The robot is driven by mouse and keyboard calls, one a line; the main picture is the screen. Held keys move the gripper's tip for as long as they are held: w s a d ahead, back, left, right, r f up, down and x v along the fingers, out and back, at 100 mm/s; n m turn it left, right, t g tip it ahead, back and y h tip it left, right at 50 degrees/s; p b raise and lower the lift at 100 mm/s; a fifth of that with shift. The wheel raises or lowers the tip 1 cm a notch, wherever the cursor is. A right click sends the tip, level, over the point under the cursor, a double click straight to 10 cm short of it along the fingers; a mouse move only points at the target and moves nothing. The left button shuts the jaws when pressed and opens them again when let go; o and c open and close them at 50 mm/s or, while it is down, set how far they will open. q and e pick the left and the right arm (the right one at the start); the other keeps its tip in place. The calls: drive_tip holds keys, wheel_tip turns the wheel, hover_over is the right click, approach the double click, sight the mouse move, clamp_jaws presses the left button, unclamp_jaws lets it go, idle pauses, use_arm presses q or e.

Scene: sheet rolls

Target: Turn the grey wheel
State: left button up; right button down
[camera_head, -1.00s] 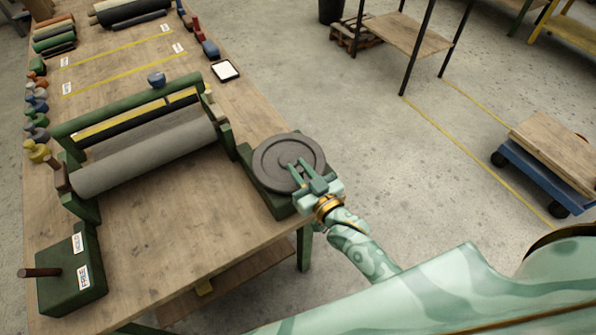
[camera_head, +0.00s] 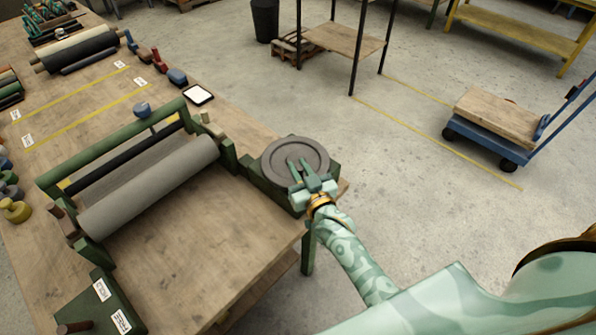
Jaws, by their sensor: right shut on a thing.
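The grey wheel (camera_head: 274,158) is a flat round disc lying on a dark green block at the right edge of the workbench, in the head view. My right gripper (camera_head: 298,163) reaches it from the lower right. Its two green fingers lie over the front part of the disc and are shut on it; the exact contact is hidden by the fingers. My left gripper is not in view.
Left of the wheel stands a green frame (camera_head: 110,152) with a grey roller (camera_head: 155,185). A green block (camera_head: 98,312) with white labels is at the lower left. A blue cart (camera_head: 488,143) stands on open floor at the right.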

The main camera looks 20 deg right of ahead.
drive_tip(key=shift+d, duration=0.1)
drive_tip(key=c, duration=1.4)
unclamp_jaws()
drive_tip(key=shift+s, duration=0.1)
drive_tip(key=s+p, duration=0.1)
drive_tip(key=s, duration=1.5)
drive_tip(key=shift+s+d, duration=0.1)
drive_tip(key=shift+c, duration=0.3)
